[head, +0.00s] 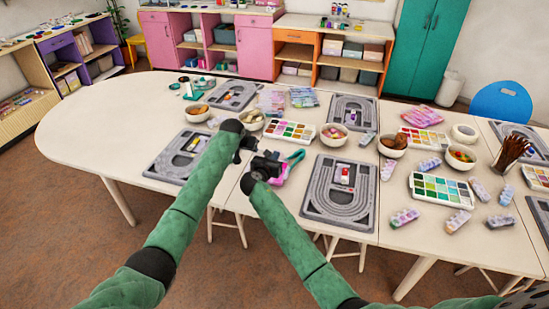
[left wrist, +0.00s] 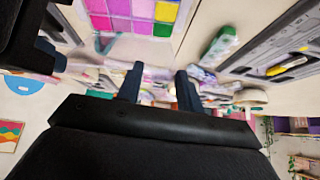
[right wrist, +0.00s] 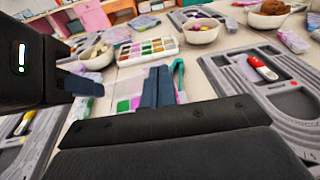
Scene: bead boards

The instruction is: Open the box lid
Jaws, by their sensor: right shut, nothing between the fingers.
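A bead box (left wrist: 145,10) with pink, purple, yellow and green squares shows at the top of the left wrist view. In the head view it is mostly hidden behind my grippers; a pink part (head: 279,174) shows. In the right wrist view its green and purple squares (right wrist: 122,104) lie behind my right fingers. My right gripper (head: 270,164) is shut and empty, close over the box.
Teal-handled pliers (head: 295,156) lie beside the box. A grey bead board (head: 310,208) is to the right and another (head: 160,172) to the left. A paint-like tray (head: 290,132) and bowls (head: 334,132) stand behind. The two grippers are very close together.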

